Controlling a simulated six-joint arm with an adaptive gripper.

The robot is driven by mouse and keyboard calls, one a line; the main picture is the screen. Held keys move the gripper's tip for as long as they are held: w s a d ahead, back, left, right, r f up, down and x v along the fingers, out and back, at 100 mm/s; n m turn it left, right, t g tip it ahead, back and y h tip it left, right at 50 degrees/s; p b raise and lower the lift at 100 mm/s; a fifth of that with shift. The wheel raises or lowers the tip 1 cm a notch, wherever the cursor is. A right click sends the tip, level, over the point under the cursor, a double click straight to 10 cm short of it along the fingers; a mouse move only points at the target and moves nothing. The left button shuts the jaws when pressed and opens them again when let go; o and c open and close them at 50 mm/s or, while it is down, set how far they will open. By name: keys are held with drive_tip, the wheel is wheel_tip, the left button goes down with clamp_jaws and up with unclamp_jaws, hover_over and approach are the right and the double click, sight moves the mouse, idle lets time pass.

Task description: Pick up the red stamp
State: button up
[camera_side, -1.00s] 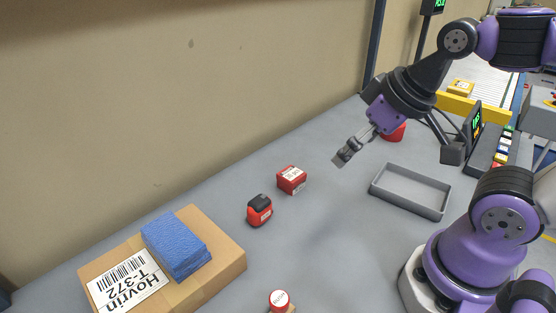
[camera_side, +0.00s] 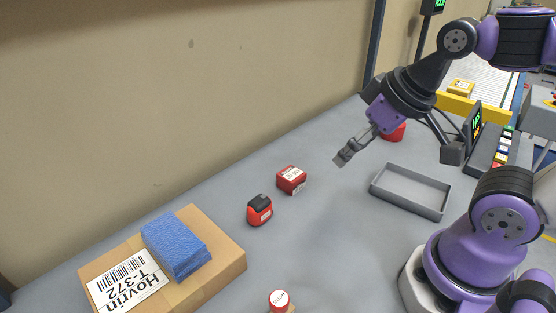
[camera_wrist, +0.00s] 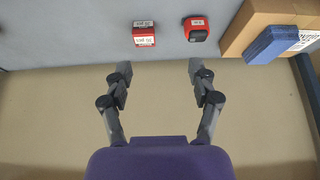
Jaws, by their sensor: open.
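Several small red things lie on the grey table, and I cannot tell for sure which is the stamp. A red round-topped piece with a white label (camera_side: 279,299) stands at the front edge of the side view. A red and black block (camera_side: 260,210) sits near the middle; it also shows in the wrist view (camera_wrist: 196,29). A red labelled box (camera_side: 291,180) is beside it, also in the wrist view (camera_wrist: 144,33). My gripper (camera_side: 343,158) is open and empty above the table, right of the box. In the wrist view its fingers (camera_wrist: 160,72) are spread apart, touching nothing.
A cardboard box (camera_side: 225,252) with a blue pad (camera_side: 178,245) on it is at the left. A grey tray (camera_side: 408,204) lies at the right, near my base. A red object (camera_side: 394,133) stands behind my gripper. The wall runs along the back.

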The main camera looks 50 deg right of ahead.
drive_tip(key=w+a+m+g+y, duration=0.1)
drive_tip(key=a+m+g, duration=0.25)
drive_tip(key=a, duration=0.65)
drive_tip(key=m+g+h, duration=0.1)
drive_tip(key=m+g, duration=0.1)
drive_tip(key=m, duration=0.4)
hover_over(279, 298)
drive_tip(key=shift+n, duration=0.25)
wheel_tip(279, 298, down, 4)
drive_tip(key=shift+w+f, duration=0.1)
drive_tip(key=shift+f, duration=0.1)
wheel_tip(279, 298, down, 4)
drive_tip(key=shift+r, duration=0.1)
wheel_tip(279, 298, down, 6)
clamp_jaws()
